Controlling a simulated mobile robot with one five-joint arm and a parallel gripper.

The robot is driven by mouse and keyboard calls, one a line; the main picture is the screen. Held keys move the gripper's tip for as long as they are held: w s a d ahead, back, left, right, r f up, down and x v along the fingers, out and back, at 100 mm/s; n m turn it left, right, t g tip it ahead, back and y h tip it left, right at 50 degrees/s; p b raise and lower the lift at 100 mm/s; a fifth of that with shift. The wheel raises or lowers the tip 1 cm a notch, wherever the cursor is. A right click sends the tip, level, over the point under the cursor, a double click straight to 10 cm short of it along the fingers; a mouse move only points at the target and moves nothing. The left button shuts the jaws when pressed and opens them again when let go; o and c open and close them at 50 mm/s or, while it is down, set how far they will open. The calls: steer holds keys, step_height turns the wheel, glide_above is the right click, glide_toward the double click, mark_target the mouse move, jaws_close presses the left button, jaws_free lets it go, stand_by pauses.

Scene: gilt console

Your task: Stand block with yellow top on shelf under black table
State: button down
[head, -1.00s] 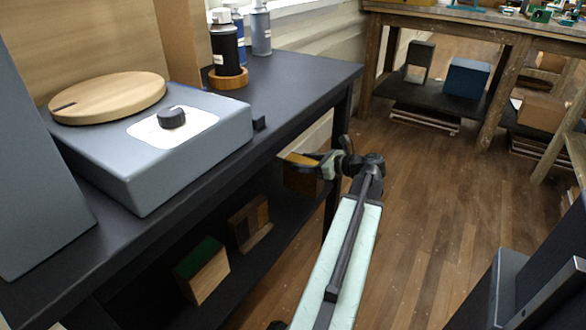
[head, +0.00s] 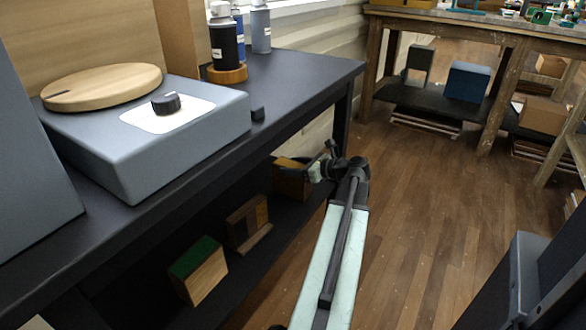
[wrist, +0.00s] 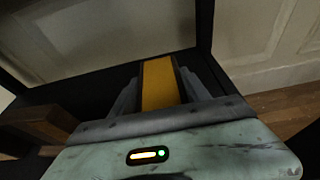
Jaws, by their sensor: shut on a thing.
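The block with the yellow top (head: 290,163) is upright at the far end of the shelf (head: 262,252) under the black table (head: 305,85). My gripper (head: 312,170) is shut on it from the right in the head view. In the wrist view the yellow top (wrist: 159,83) lies between the two fingers of my gripper (wrist: 160,88). The block is at or just above the shelf; I cannot tell whether its base touches.
A brown wooden block (head: 247,222) and a green-topped block (head: 199,269) stand on the same shelf, nearer. A grey device (head: 150,140) with a round wooden lid sits on the table. The table leg (head: 341,125) is close behind my gripper. Wooden floor is open to the right.

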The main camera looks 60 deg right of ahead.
steer(key=c, duration=0.5)
jaws_free()
steer(key=shift+r+p, duration=0.25)
steer(key=shift+p, duration=0.1)
steer(key=shift+p+v, duration=1.6)
steer(key=shift+v, duration=4.4)
steer(key=shift+f, duration=0.15)
